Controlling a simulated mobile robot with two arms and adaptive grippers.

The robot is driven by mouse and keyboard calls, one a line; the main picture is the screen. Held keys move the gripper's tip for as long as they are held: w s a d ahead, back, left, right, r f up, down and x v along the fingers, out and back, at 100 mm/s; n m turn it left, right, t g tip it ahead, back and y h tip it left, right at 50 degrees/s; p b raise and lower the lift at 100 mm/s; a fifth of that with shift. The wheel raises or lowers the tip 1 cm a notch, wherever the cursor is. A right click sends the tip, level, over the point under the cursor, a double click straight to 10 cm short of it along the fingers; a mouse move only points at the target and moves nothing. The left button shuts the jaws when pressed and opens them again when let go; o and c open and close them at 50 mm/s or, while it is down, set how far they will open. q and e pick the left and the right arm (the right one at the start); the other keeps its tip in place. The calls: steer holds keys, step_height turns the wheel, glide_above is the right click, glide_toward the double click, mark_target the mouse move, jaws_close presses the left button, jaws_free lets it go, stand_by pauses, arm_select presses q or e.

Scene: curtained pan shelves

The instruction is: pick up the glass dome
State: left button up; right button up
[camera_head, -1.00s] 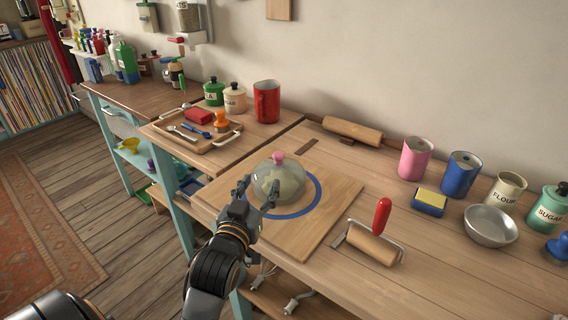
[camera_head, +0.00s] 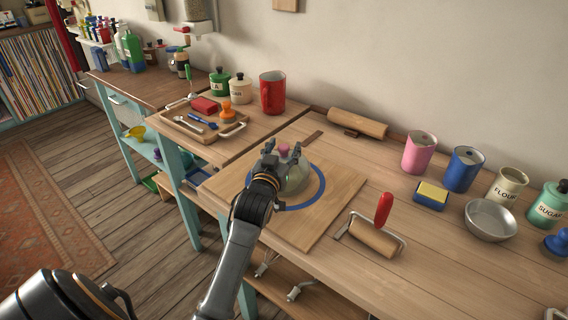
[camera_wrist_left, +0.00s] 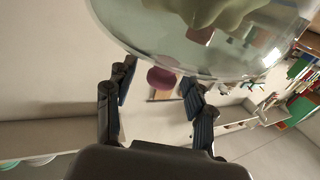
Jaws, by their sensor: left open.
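The clear glass dome (camera_head: 298,181) with a pink knob (camera_head: 284,149) stands on a wooden board (camera_head: 335,195), within a blue ring. Something pale green shows through the glass. My left gripper (camera_head: 283,153) is open at the top of the dome, its fingers on either side of the knob. The gripper partly covers the dome. In the left wrist view, the dome (camera_wrist_left: 200,45) fills the top, and the knob (camera_wrist_left: 161,78) shows between the two open fingers (camera_wrist_left: 158,98), with gaps beside it. My right gripper is not in view.
A red-handled roller (camera_head: 375,235) lies right of the board, and a rolling pin (camera_head: 357,123) lies behind. A sponge (camera_head: 431,195), cups and a metal bowl (camera_head: 490,220) stand further right. A tray (camera_head: 200,133) and a red mug (camera_head: 272,92) are at the back left.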

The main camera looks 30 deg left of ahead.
arm_select(q)
steer(key=shift+w+a, duration=0.15)
steer(key=shift+w, duration=0.2)
steer(key=shift+s, duration=0.1)
steer(key=shift+c, duration=0.2)
jaws_close()
steer(key=shift+r, duration=0.2)
